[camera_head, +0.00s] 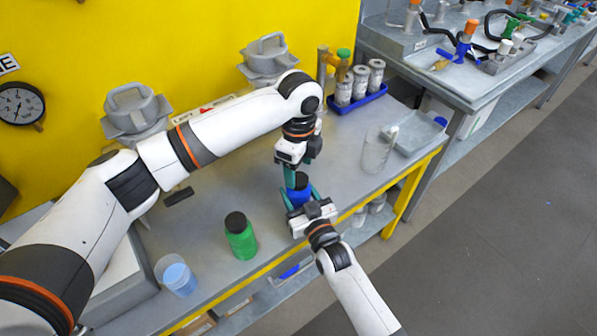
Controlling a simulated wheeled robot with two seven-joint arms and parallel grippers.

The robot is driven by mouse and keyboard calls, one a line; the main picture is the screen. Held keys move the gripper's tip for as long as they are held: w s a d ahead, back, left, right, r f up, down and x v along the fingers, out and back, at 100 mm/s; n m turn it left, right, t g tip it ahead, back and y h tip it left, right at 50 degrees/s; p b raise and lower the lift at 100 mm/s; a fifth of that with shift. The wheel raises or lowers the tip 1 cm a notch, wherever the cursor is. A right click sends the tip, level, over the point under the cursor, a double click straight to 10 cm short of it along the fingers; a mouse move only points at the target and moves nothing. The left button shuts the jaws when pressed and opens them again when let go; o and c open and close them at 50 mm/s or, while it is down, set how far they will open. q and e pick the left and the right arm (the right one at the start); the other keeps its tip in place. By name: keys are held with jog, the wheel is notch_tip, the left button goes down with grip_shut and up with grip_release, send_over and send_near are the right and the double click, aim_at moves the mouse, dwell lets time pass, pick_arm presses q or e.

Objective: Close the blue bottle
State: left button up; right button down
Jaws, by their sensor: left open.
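The blue bottle (299,195) stands near the middle of the grey workbench, with a dark cap (302,179) at its top. Whether the cap is fully seated cannot be told. My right gripper (300,194) reaches in from the front, its teal fingers on either side of the bottle's body, seemingly gripping it. My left gripper (291,182) points down from above, open, with its teal fingers beside the cap on its left side. The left fingers partly overlap each other in this view, and contact with the cap cannot be made out.
A green bottle (240,238) with a dark cap and a clear cup (177,276) with blue contents stand at the front left. A glass beaker (376,152), a metal tray (417,134) and a blue rack (357,102) of jars are to the right.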

aim_at(299, 178)
pick_arm(q)
jog(key=shift+r, duration=0.8)
jog(key=shift+c, duration=0.2)
jog(key=n, duration=0.3)
jog(key=r+n, duration=0.1)
jog(key=n, duration=0.2)
jog(key=shift+d+r, duration=0.1)
jog(key=shift+r, duration=0.1)
jog(key=n, duration=0.3)
jog(key=r+n, duration=0.1)
jog(key=n, duration=0.2)
jog(key=shift+r+n, duration=0.1)
jog(key=shift+n, duration=0.2)
jog(key=n, duration=0.2)
jog(key=r+n, duration=0.1)
jog(key=n, duration=0.1)
jog(key=shift+n, duration=0.4)
jog(key=shift+f, duration=0.1)
jog(key=shift+f, duration=4)
